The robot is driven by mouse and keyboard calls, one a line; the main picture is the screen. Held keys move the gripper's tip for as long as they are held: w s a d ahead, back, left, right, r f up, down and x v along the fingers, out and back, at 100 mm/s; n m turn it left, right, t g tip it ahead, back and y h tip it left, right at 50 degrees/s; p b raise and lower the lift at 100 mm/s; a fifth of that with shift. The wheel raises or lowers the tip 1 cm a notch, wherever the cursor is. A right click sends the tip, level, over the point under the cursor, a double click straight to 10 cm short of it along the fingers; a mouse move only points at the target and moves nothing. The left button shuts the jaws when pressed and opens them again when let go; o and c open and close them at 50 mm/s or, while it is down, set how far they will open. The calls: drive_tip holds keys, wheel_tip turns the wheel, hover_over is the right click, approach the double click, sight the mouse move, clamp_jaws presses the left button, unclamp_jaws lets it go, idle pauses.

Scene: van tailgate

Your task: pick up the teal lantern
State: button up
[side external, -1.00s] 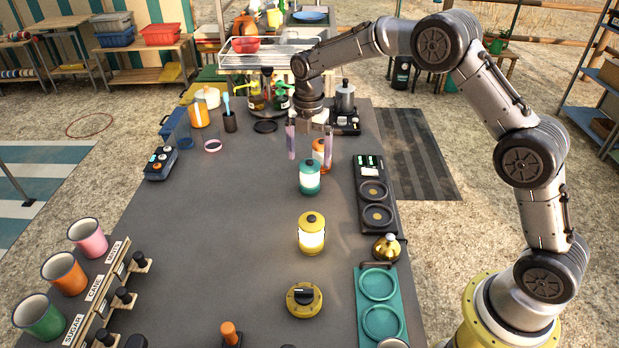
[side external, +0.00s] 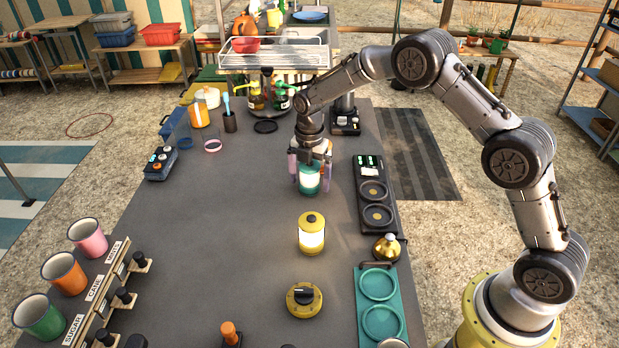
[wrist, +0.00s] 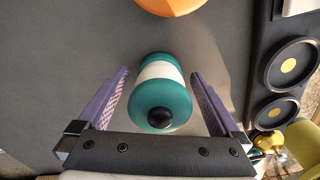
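The teal lantern (side external: 309,179) has teal ends and a pale glowing band, and it stands on the grey table. It also shows in the wrist view (wrist: 160,95), its black top knob toward the camera. My gripper (side external: 310,176) is down around it, one purple finger on each side. In the wrist view my gripper (wrist: 164,88) is open, with a gap visible between the lantern and each finger. The yellow lantern (side external: 311,233) stands nearer the camera in the side view. The orange lantern (wrist: 170,5) shows only partly at the top of the wrist view.
A black panel with two round pads (side external: 376,204) lies right of the lantern. A yellow-and-black dial (side external: 304,299) and a teal tray (side external: 367,308) sit nearer the camera. Mugs (side external: 64,273) stand at the left edge.

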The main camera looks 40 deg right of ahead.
drive_tip(key=c, duration=1.5)
drive_tip(key=shift+r, duration=0.15)
